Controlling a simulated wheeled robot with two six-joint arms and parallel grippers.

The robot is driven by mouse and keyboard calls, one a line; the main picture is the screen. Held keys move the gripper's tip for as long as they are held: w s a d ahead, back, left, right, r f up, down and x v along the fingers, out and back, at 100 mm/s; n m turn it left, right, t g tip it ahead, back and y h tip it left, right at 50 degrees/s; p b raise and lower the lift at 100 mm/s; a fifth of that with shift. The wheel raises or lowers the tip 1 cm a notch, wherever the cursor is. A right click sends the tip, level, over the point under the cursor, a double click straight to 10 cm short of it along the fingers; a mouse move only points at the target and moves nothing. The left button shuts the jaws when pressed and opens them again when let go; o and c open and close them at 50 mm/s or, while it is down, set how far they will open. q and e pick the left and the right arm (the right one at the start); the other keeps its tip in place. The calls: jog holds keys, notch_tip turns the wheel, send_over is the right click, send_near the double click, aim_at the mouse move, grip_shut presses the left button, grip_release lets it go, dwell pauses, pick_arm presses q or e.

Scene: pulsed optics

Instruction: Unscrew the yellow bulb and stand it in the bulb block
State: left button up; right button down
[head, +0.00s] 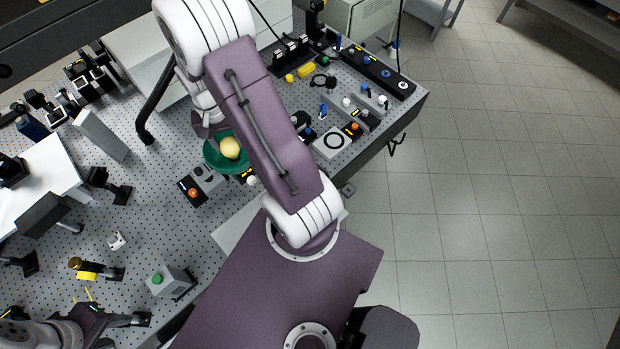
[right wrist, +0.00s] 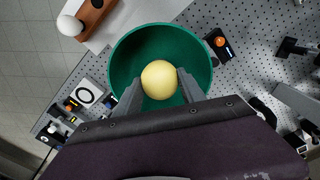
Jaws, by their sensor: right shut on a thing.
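The yellow bulb (right wrist: 160,79) is pale yellow and round, and sits in the middle of a green bowl-shaped shade (right wrist: 125,57). In the right wrist view my right gripper (right wrist: 158,85) is shut on the bulb, with one finger on each side. The bulb's base and any socket are hidden beneath it. In the head view the yellow bulb (head: 230,148) and green shade (head: 212,160) show left of my right arm. A brown block (right wrist: 95,14) with a white bulb (right wrist: 70,25) beside or in it is near the shade. My left gripper (head: 135,319) is at the lower left, apart from these; its opening is unclear.
A box with an orange button (head: 192,191) stands close to the shade. A box with a green button (head: 170,281) is near the front edge. Optics mounts crowd the left and back of the perforated table (head: 140,215). My right arm hides part of the middle.

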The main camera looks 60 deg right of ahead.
jog(key=n, duration=0.3)
jog(key=shift+s+p, duration=0.1)
jog(key=shift+p, duration=0.2)
jog(key=shift+n, duration=0.9)
jog(key=shift+n, duration=0.9)
jog(key=n, duration=0.2)
jog(key=shift+n+p, duration=0.3)
jog(key=shift+n, duration=0.1)
